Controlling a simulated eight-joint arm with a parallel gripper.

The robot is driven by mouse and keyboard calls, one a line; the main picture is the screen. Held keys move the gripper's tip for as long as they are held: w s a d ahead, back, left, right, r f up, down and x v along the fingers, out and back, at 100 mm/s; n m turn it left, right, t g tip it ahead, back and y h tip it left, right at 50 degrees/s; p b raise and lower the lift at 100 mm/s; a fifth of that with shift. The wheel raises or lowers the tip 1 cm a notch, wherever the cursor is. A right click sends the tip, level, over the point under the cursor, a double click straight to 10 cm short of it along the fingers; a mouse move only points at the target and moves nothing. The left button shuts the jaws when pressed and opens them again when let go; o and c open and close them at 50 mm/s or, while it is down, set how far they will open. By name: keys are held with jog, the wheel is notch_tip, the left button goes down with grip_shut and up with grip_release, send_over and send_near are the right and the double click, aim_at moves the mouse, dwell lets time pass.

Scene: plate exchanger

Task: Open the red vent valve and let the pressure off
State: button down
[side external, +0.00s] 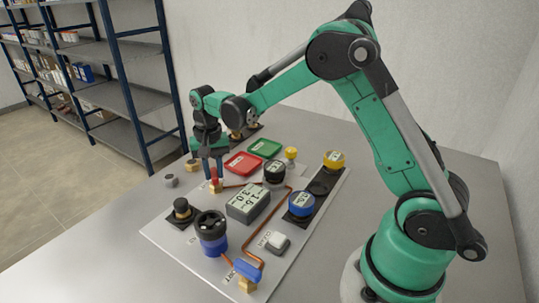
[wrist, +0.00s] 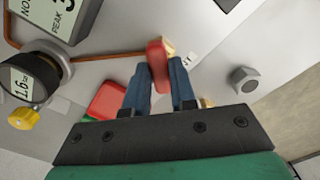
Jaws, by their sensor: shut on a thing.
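The red vent valve handle (wrist: 158,66) is between my gripper's two blue fingers in the wrist view, with a bit of brass at its far end. In the side view the red handle (side external: 214,174) sits upright on a brass body (side external: 216,187) at the panel's left edge. My gripper (side external: 211,170) points down there and is shut on the handle; the wrist view shows the same gripper (wrist: 161,74). The fingers partly cover the handle, and I cannot tell how far it is turned.
A grey display box (side external: 248,203) stands right of the valve, with a copper pipe around it. Red (side external: 243,163) and green (side external: 264,148) trays lie behind. A grey nut (wrist: 244,80) lies beside the panel.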

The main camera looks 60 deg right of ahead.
aim_at(214, 172)
jog(key=n, duration=0.4)
jog(key=shift+n, duration=2.2)
jog(key=c, duration=0.7)
grip_release()
jog(key=shift+r, duration=2.85)
